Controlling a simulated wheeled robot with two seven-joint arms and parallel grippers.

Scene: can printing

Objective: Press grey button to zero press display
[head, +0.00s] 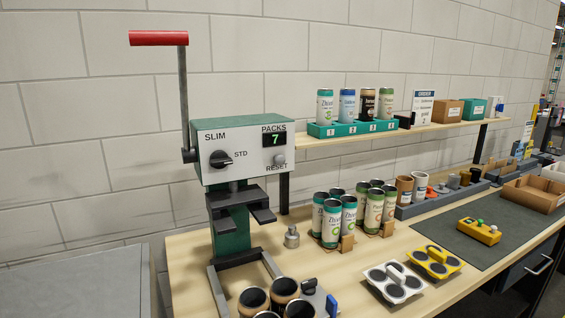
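The press (238,140) stands at the left end of the wooden bench, with a green body and a light front panel. Its long lever with a red handle (158,38) points up. The PACKS display (275,140) reads 7. The grey round reset button (279,159) sits below the display, above the word RESET. A black knob (221,159) on the panel is marked SLIM and STD. Neither of my grippers shows in the head view.
Several dark cans (254,300) stand at the bench's front edge below the press. Grouped green-and-white cans (331,222), a small metal piece (292,237), and white (394,289) and yellow (432,263) carriers lie to the right. A shelf (440,128) with cans runs behind.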

